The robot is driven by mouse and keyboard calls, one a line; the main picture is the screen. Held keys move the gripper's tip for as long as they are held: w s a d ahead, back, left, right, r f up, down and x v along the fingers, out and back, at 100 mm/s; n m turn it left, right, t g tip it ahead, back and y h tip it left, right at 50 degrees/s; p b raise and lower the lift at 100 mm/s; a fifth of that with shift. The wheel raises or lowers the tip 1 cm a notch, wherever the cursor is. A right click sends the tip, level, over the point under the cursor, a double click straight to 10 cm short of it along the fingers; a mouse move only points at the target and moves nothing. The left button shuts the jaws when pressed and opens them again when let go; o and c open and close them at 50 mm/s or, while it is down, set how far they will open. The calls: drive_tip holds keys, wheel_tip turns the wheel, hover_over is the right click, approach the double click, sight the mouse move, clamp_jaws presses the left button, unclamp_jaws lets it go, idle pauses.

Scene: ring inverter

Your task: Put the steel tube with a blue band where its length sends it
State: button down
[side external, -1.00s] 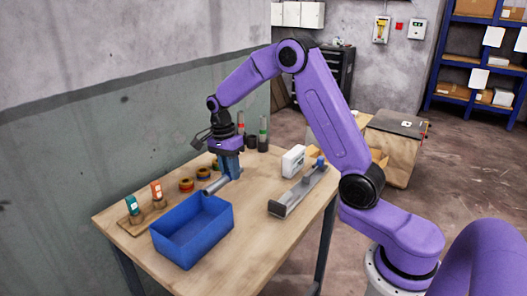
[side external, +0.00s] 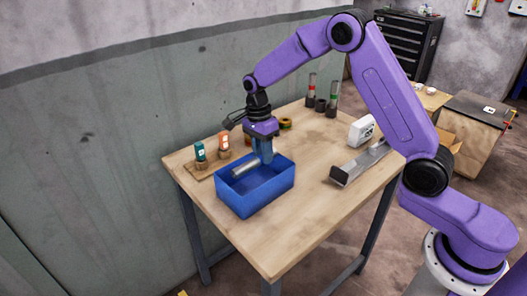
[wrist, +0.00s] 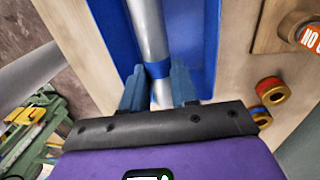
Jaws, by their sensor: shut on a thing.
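The steel tube (wrist: 150,30) with a blue band (wrist: 158,70) is held in my gripper (wrist: 158,82). The fingers close on it at or just beside the band. In the side view the tube (side external: 243,168) slants over the blue bin (side external: 262,201), its free end toward the picture's left. My gripper (side external: 266,158) points down over the bin's opening. The tube's lower parts and any contact with the bin floor cannot be told. In the wrist view blue bin surface (wrist: 203,45) shows beside and beneath the tube.
A wooden board carries a green-labelled piece (side external: 200,152) and an orange-labelled piece (side external: 223,142), close left of the bin. Red and gold rings (wrist: 272,92) lie nearby. A steel channel (side external: 362,162) and a white device (side external: 361,130) are right. Banded tubes (side external: 333,93) stand behind.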

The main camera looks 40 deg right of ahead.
drive_tip(key=shift+f, duration=4.3)
drive_tip(key=c, duration=0.8)
unclamp_jaws()
drive_tip(key=r, duration=0.5)
drive_tip(key=w+r, duration=0.1)
drive_tip(key=r, duration=0.5)
drive_tip(key=w+r, duration=0.1)
drive_tip(key=r, duration=0.5)
drive_tip(key=shift+w+r, duration=0.1)
drive_tip(key=shift+w, duration=0.05)
